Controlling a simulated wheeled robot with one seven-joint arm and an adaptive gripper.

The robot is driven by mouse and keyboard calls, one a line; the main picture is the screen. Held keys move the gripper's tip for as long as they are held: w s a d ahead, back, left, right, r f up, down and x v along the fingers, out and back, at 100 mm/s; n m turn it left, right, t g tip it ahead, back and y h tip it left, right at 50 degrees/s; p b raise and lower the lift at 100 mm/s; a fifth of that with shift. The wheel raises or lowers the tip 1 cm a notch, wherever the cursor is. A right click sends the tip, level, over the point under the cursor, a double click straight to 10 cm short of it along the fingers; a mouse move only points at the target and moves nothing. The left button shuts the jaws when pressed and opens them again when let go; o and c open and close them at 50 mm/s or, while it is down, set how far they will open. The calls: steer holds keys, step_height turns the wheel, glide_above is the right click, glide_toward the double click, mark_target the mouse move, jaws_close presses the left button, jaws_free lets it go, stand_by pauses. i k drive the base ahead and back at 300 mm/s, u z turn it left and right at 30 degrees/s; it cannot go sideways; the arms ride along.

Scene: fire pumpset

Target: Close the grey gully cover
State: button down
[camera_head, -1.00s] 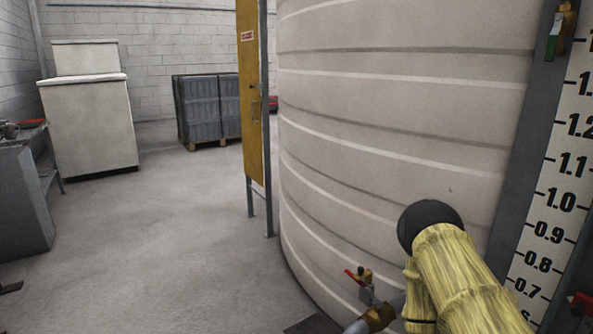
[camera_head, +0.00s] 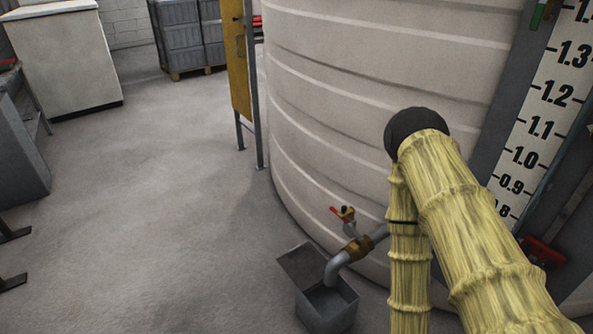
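The grey gully (camera_head: 327,309) is an open square box on the floor at the foot of the tank, low in the head view. Its grey cover (camera_head: 303,262) stands raised and tilted at the box's back left edge. A grey drain pipe (camera_head: 342,266) with a brass fitting comes from the tank and bends down into the box. My arm, in a yellow ribbed sleeve, fills the lower right of the view, to the right of the gully. My gripper is not in view.
A large cream tank (camera_head: 380,90) stands behind the gully. A red-handled valve (camera_head: 343,213) sits on the pipe above it. A level gauge board (camera_head: 545,115) is at right. A yellow panel (camera_head: 237,60) stands on posts.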

mark_target(306, 266)
steer(key=u, duration=0.25)
steer(key=i, duration=0.9)
steer(key=u, duration=0.15)
